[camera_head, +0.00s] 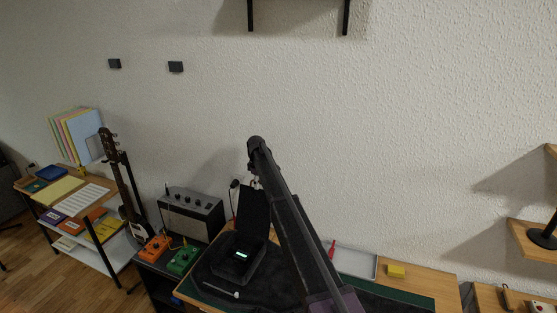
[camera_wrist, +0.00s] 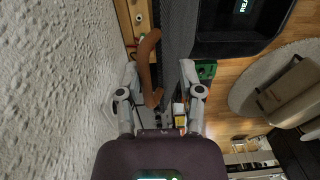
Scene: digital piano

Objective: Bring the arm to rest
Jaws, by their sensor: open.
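My arm (camera_head: 305,240) rises from the bottom of the head view in front of the wall, up to a bend near the picture's middle. My gripper (camera_wrist: 158,70) shows in the wrist view with its two fingers spread apart. No object is seen held between them. A brown curved piece (camera_wrist: 147,68) and a dark grey strip show between and beyond the fingers; I cannot tell how far off they are. In the head view the fingers cannot be made out, as the arm covers that area.
A black open case (camera_head: 236,262) with a lit display stands on the worktable, left of my arm. A grey amplifier (camera_head: 191,212), an orange pedal (camera_head: 154,249), a green pedal (camera_head: 183,261) and a guitar (camera_head: 124,185) are further left. The wall above is mostly bare.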

